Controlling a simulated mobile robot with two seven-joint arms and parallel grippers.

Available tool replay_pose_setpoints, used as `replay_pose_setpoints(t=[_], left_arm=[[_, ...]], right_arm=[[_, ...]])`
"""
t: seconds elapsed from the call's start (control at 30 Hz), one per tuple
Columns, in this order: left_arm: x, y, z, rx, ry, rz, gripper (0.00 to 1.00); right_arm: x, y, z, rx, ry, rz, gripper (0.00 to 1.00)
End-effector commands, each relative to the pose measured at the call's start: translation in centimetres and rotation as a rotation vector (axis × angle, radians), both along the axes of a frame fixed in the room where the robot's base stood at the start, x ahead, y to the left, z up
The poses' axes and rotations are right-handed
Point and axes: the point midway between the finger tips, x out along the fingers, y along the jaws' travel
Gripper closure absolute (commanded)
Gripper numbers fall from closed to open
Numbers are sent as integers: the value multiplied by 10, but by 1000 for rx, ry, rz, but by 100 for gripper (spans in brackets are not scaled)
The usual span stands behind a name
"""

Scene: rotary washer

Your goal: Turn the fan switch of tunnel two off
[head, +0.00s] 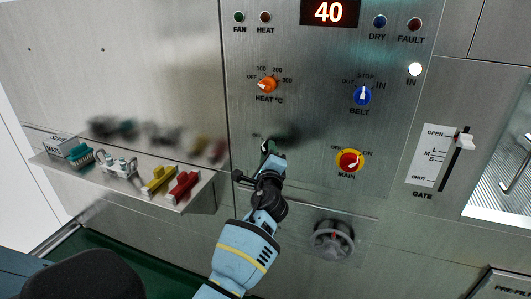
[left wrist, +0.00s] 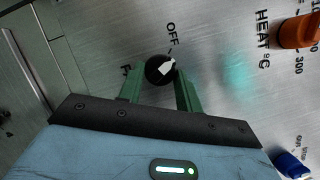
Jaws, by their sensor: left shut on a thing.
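The fan switch is a small black knob with a white pointer (left wrist: 158,70), seen in the left wrist view. The pointer leans to the upper right of that view, near the OFF tick; exact alignment is hard to tell. My left gripper (left wrist: 160,90) has its green fingers on either side of the knob and is shut on it. In the head view the left gripper (head: 268,148) reaches the panel below the heat knob (head: 267,84) and hides the fan switch. My right gripper is not in view. No tunnel number is legible.
The blue belt knob (head: 363,96) and red main knob (head: 348,161) are to the right. A gate slider (head: 465,142) is farther right. A shelf (head: 190,203) with several small items juts out at left. A grey round handle (head: 332,240) is below.

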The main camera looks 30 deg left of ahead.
Motion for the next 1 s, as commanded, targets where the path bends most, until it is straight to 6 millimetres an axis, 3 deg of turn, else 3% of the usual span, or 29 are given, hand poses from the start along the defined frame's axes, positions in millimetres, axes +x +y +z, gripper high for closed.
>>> replay_pose_setpoints(t=[0.4, 1.0], left_arm=[[0, -1, 4, -243, -58, 1, 88], [0, 0, 2, -302, -70, 1, 88]], right_arm=[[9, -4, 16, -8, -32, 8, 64], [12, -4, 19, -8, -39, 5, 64]])
